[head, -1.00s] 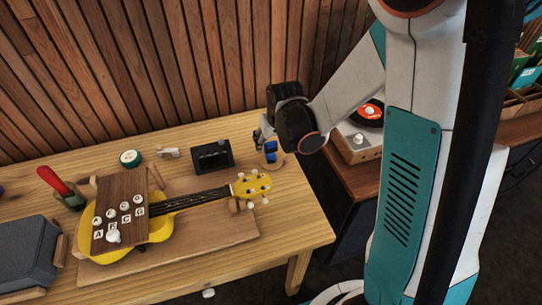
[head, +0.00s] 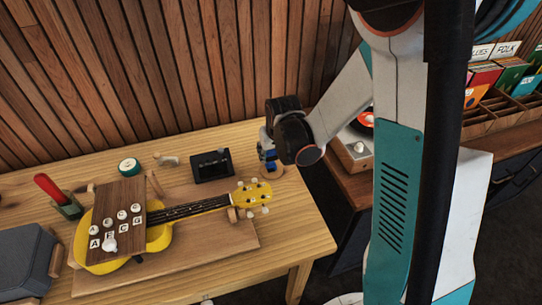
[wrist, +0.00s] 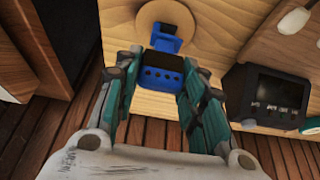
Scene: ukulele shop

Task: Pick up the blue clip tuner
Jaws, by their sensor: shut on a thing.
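The blue clip tuner (wrist: 163,72) is between the two fingers of my gripper (wrist: 165,70) in the wrist view, its dark face with small buttons toward the camera. My gripper is shut on it. In the head view the tuner (head: 269,160) shows as a small blue patch under my gripper (head: 267,147), partly hidden by the fingers. It is over a round wooden disc (wrist: 187,14) near the table's right end. I cannot tell whether it touches the disc.
A yellow ukulele (head: 158,236) lies on a wooden board left of my gripper. A black box with a screen (head: 212,166) stands close by, also in the wrist view (wrist: 272,98). A record player (head: 354,150) is to the right. A slatted wood wall rises behind.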

